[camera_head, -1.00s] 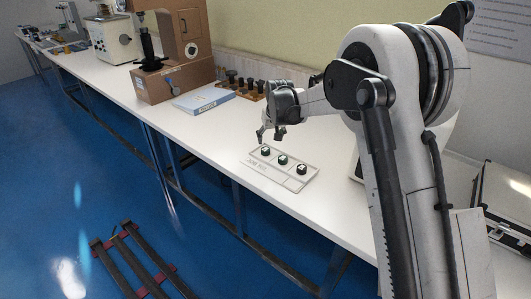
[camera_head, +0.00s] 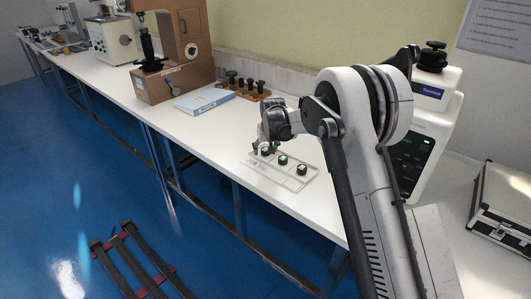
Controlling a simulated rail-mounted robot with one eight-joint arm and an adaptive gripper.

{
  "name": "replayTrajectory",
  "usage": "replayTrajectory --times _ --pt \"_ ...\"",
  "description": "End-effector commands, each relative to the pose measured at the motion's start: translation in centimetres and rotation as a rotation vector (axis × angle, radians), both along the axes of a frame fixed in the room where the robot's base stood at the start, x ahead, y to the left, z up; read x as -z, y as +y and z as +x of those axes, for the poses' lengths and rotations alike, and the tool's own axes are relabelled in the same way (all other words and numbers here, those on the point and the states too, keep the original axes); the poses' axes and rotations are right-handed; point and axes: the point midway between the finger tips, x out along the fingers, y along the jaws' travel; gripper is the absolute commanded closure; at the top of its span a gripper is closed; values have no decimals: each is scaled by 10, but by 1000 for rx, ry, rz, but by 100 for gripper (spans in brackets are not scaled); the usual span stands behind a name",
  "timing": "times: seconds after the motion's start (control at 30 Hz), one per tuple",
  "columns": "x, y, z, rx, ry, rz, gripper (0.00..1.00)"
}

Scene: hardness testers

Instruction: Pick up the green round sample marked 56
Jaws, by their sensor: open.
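A light tray (camera_head: 291,185) lies on the white bench and holds three small dark round samples with pale tops. The left sample (camera_head: 265,152) is close under my gripper. The middle sample (camera_head: 283,160) has a greenish tint, and the right sample (camera_head: 302,170) looks black. Their markings are too small to read, so I cannot tell which is 56. My gripper (camera_head: 264,147) is open, pointing down over the tray's left end. Its fingers appear close to the left sample; I cannot tell whether they touch it.
A blue flat box (camera_head: 204,100) and a wooden rack with dark knobs (camera_head: 246,88) lie behind the tray. A brown tester (camera_head: 172,75) stands further left. A white tester (camera_head: 425,125) stands behind my arm, and a silver case (camera_head: 503,205) lies at the right. The bench left of the tray is clear.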

Motion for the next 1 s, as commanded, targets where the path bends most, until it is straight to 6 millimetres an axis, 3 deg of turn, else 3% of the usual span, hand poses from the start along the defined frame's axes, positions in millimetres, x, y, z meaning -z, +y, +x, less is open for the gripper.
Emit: replayTrajectory --times 0.13,0.5,0.77,1.0 --pt "0 0 0 0 0 0 50" --pt "-1 0 0 0 0 0 97" --pt "-2 0 0 0 0 0 97" --pt "-22 0 0 0 0 0 97"
